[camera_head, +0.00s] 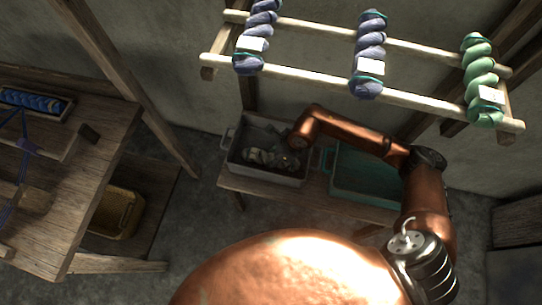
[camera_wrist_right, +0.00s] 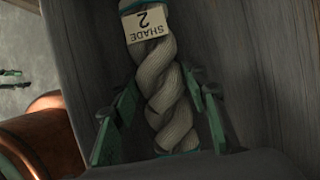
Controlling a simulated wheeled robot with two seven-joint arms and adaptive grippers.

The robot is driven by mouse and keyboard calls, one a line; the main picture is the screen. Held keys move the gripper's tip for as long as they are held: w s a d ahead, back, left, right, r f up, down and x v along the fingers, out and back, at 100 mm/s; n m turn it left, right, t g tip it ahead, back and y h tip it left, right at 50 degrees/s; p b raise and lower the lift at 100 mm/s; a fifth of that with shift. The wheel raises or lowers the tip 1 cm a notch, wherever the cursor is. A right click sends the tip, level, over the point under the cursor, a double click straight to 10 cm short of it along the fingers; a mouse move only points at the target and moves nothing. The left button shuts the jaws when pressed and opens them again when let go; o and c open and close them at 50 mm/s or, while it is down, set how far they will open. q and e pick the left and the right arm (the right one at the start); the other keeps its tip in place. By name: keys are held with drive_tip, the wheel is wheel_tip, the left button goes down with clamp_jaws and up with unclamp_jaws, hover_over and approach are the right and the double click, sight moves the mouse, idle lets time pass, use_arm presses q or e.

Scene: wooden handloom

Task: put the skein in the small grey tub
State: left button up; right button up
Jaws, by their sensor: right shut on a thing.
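The skein (camera_wrist_right: 165,75) is a pale grey-beige twisted hank with a paper label reading "SHADE 2" and teal bands at its ends. My right gripper (camera_wrist_right: 162,92) has its green fingers on both sides of it and is shut on it. In the head view, my right arm reaches down into the small grey tub (camera_head: 262,174), and the right gripper (camera_head: 270,157) is inside, dim and partly hidden. The tub's grey walls (camera_wrist_right: 272,50) surround the skein in the wrist view. Whether the skein touches the floor of the tub I cannot tell. My left gripper is not in view.
A teal tub (camera_head: 365,178) stands right of the grey one on a low wooden bench (camera_head: 300,196). Above, a wooden rack (camera_head: 315,76) holds two purple skeins (camera_head: 368,50) and a green skein (camera_head: 480,78). A wooden loom (camera_head: 75,190) and a yellow crate (camera_head: 118,212) are at left.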

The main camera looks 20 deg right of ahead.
drive_tip(key=shift+f, duration=0.15)
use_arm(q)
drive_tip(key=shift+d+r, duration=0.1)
use_arm(e)
drive_tip(key=o, duration=1.3)
drive_tip(key=shift+c, duration=0.2)
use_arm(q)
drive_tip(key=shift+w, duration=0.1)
use_arm(e)
drive_tip(key=shift+r, duration=0.45)
drive_tip(key=p+v, duration=0.3)
drive_tip(key=v, duration=0.7)
drive_tip(key=shift+s+d, duration=0.1)
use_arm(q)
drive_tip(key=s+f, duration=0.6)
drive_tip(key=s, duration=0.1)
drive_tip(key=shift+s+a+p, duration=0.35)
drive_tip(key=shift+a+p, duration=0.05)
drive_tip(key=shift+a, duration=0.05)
use_arm(e)
drive_tip(key=shift+s+d+r, duration=0.15)
drive_tip(key=shift+d+r, duration=0.1)
drive_tip(key=shift+r, duration=0.4)
